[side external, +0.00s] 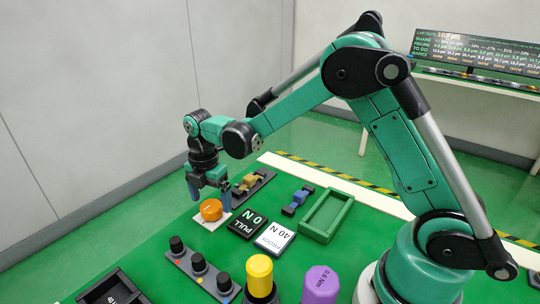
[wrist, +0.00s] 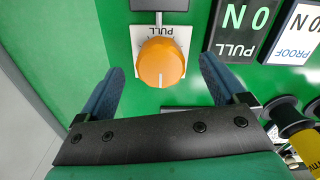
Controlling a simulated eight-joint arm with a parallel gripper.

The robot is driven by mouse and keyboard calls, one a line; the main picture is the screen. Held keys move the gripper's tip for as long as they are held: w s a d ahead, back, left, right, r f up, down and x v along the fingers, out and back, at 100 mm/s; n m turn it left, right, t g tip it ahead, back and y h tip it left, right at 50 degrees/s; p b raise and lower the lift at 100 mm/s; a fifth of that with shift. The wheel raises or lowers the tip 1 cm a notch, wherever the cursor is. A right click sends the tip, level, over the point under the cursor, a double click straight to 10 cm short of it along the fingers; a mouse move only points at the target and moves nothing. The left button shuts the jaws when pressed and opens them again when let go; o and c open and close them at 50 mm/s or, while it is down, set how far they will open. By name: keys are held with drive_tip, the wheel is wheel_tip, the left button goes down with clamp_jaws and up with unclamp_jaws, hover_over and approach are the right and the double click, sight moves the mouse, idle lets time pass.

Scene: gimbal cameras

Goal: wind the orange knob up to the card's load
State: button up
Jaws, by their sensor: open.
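The orange knob (side external: 211,210) sits on a white plate marked PULL with dial ticks; it also shows in the wrist view (wrist: 161,63). My gripper (side external: 209,197) is open just above the knob, pointing down. In the wrist view my gripper (wrist: 161,66) has one blue finger on each side of the knob, with green gaps between. A black display (side external: 247,223) beside the knob reads PULL 0 N. The white card (side external: 275,238) next to it reads PROOF 40 N; part of it shows in the wrist view (wrist: 297,32).
Three black knobs on a grey strip (side external: 182,262), a yellow-topped post (side external: 260,276) and a purple 0.6 Nm piece (side external: 320,284) stand nearer the camera. A green tray (side external: 346,221), a blue piece (side external: 298,200) and a dark rail with a tan piece (side external: 252,183) lie behind.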

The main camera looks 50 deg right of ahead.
drive_tip(key=shift+f, duration=0.7)
drive_tip(key=c, duration=1.3)
